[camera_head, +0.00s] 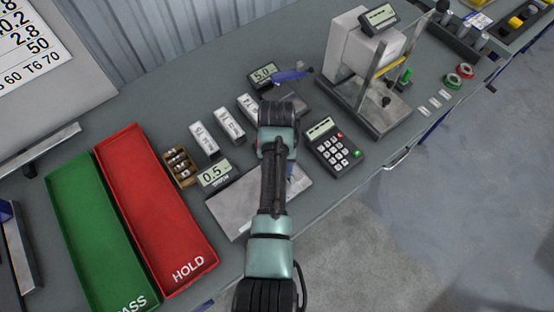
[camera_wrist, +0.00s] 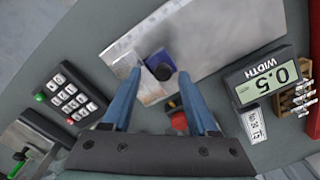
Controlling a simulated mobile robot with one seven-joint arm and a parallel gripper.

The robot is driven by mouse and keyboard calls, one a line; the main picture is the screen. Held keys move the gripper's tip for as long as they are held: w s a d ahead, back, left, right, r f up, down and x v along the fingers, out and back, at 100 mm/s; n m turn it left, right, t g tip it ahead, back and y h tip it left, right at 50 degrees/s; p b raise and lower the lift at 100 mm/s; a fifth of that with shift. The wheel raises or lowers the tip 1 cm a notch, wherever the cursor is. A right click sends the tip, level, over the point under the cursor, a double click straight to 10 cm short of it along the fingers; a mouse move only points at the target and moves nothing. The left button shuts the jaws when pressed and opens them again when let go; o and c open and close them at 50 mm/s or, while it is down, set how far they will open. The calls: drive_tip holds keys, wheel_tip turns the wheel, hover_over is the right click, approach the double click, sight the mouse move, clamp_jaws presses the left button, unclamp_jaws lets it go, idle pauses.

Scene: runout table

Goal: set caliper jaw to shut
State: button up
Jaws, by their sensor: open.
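A grey metal plate (camera_head: 238,207) lies beside a display reading 0.5 (camera_head: 214,174), marked WIDTH in the wrist view (camera_wrist: 265,75). A red piece (camera_wrist: 179,121) shows lower, between my fingers. My gripper (camera_wrist: 160,76) is open, its two blue fingers apart with the blue block seen between and just beyond their tips. I see no contact. My arm hides most of this area in the head view.
A keypad (camera_head: 335,148) stands right of my arm. A red HOLD tray (camera_head: 150,200) and a green tray (camera_head: 90,235) lie at left. White boxes (camera_head: 229,126) and a 5.0 display (camera_head: 263,76) stand behind. A press-like stand (camera_head: 375,118) is at back right.

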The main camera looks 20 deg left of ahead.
wheel_tip(320, 180, up, 13)
drive_tip(key=shift+p, duration=0.45)
drive_tip(key=shift+f, duration=0.15)
